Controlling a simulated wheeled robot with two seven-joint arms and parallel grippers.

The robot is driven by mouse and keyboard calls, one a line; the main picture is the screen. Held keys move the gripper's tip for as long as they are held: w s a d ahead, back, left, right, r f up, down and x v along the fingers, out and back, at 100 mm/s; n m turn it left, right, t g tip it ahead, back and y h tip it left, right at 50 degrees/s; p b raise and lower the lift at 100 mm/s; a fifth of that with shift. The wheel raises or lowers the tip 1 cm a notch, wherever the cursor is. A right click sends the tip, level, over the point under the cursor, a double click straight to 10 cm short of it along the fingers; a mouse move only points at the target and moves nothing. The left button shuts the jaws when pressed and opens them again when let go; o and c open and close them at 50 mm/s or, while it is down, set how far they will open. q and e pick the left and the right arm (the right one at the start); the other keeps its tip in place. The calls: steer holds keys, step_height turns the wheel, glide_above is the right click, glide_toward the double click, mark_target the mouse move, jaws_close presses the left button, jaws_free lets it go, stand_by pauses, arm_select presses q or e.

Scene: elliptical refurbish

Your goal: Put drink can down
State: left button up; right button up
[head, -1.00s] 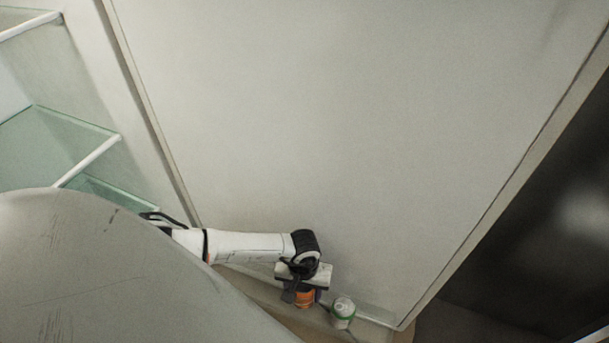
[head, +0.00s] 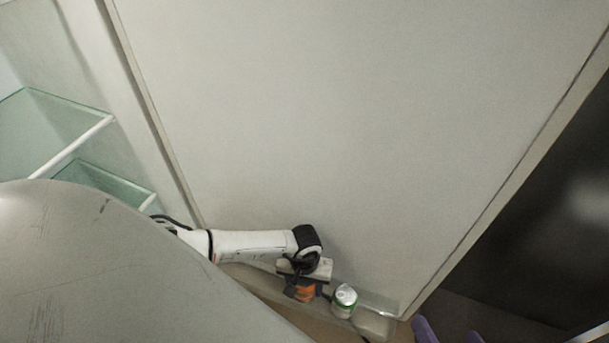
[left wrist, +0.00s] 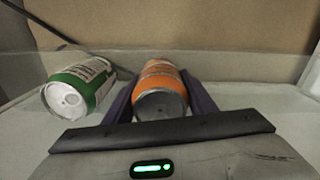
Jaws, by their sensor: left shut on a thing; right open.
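An orange drink can (head: 305,291) sits between the fingers of my left gripper (head: 302,282), which is shut on it over a narrow ledge. In the left wrist view the orange can (left wrist: 160,88) shows its metal end towards the camera, with a purple finger on each side. Whether it touches the ledge I cannot tell. My right gripper (head: 446,331) shows only as two purple fingertips, apart and empty, at the bottom edge of the head view.
A green and white can (head: 344,302) stands on the ledge (head: 372,323) just right of the orange can; it also shows in the left wrist view (left wrist: 80,86). A large pale panel (head: 330,120) rises behind. Glass shelves (head: 50,125) are at left, a dark area at right.

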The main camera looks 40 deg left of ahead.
arm_select(q)
steer(key=shift+f, duration=0.15)
steer(key=o, duration=1.3)
arm_select(e)
steer(key=shift+r, duration=0.2)
arm_select(q)
step_height(320, 180, up, 3)
steer(key=shift+r+p, duration=0.1)
steer(key=shift+p, duration=0.65)
step_height(320, 180, up, 9)
steer(key=p, duration=0.4)
steer(key=shift+f, duration=0.2)
steer(key=shift+r, duration=0.7)
arm_select(e)
steer(key=shift+s+d+f+g+h, duration=0.15)
steer(key=shift+d+f+g+h, duration=0.3)
steer(key=shift+f, duration=0.35)
steer(key=shift+s+d+f+g+h, duration=0.2)
steer(key=shift+d+f+h, duration=0.15)
steer(key=shift+d+f, duration=0.35)
steer(key=shift+s+d+f+g+h, duration=0.15)
steer(key=shift+d+f+g+h, duration=0.25)
steer(key=shift+f, duration=0.45)
